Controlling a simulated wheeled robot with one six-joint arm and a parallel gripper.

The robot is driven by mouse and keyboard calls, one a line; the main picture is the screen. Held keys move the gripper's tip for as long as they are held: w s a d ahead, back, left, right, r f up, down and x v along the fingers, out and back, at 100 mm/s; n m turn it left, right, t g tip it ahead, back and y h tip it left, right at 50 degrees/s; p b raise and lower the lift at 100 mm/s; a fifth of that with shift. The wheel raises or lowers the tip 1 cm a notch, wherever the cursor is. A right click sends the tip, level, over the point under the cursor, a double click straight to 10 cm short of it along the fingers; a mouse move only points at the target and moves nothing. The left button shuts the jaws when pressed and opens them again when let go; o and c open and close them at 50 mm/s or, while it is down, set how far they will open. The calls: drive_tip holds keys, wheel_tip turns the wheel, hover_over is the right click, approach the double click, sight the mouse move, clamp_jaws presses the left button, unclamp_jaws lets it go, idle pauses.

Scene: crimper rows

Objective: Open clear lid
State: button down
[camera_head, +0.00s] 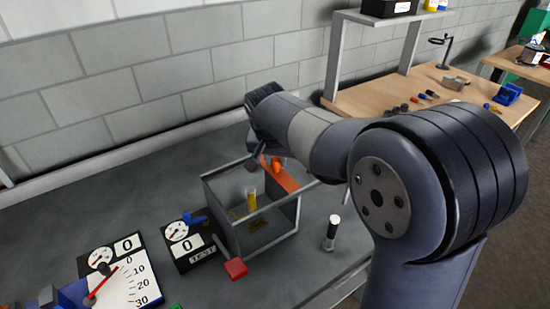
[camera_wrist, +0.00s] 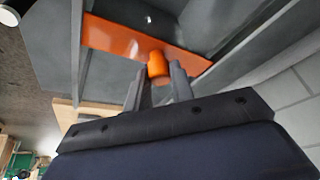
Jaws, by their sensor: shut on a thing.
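A clear-walled box with a grey frame (camera_head: 218,203) stands on the grey bench. An orange strip (camera_head: 288,180) with an orange knob (camera_head: 277,166) runs along its upper right side. I cannot make out the clear lid panel itself or how far it is raised. My gripper (camera_head: 266,160) is at the knob. In the wrist view, the two fingers of my gripper (camera_wrist: 158,76) are closed on the sides of the knob (camera_wrist: 158,64), and the orange strip (camera_wrist: 115,37) lies just beyond. A yellow cylinder (camera_head: 252,199) stands inside the box.
A red block (camera_head: 236,268) sits at the box's front corner. A black-and-white cylinder (camera_head: 332,233) stands to its right. Gauge panels (camera_head: 190,243) (camera_head: 125,275) are to the left. A block wall (camera_head: 150,90) rises behind; a wooden table (camera_head: 430,88) is at right.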

drive_tip(key=w+d+p, duration=0.2)
drive_tip(key=w+d, duration=0.7)
drive_tip(key=d, duration=0.5)
drive_tip(key=shift+w+p, duration=0.25)
drive_tip(key=shift+p, duration=0.05)
drive_tip(key=c, duration=1.2)
unclamp_jaws()
drive_tip(key=shift+r, duration=0.1)
drive_tip(key=b+v, duration=0.1)
drive_tip(key=v, duration=0.9)
drive_tip(key=shift+r, duration=0.35)
drive_tip(key=shift+s+a, duration=0.1)
